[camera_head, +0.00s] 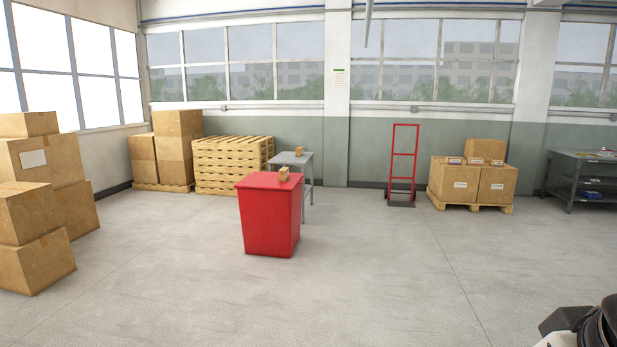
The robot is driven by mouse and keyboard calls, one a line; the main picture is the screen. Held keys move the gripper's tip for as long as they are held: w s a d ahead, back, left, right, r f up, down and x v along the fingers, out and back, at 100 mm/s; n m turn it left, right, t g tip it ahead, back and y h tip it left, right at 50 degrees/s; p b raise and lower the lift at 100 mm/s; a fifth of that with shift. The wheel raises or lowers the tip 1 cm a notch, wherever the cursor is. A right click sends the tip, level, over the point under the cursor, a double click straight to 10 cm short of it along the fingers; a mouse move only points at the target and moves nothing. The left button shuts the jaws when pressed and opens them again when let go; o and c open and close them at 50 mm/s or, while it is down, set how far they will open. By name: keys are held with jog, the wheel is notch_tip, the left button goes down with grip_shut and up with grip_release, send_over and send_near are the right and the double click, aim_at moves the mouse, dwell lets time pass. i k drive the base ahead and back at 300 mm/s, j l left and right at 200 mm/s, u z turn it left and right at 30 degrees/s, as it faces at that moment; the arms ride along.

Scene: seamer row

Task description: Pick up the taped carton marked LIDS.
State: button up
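A small brown carton (283,174) stands on the top of a red bin (268,222) in the middle of the room. Another small brown carton (299,151) stands on a grey table (303,160) just behind the bin. Both are too small in the view for me to read any marking or make out tape, so I cannot tell which one is marked LIDS. My gripper is not in view; only a dark and white part of my arm shows at the lower right corner, far from both cartons.
Large boxes (40,160) are stacked at the left. Stacked pallets (230,165), a red hand truck (404,165), a pallet of boxes (497,183) and a dark workbench (586,162) stand along the back. The floor (370,265) before the bin is clear.

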aim_at(283, 172)
jog(key=i+u, duration=0.1)
jog(key=i, duration=2.35)
jog(key=i+j, duration=0.1)
jog(key=i, duration=2)
jog(key=i+j, duration=0.1)
jog(key=i, duration=2.05)
jog(key=l+z, duration=0.05)
jog(key=l, duration=0.05)
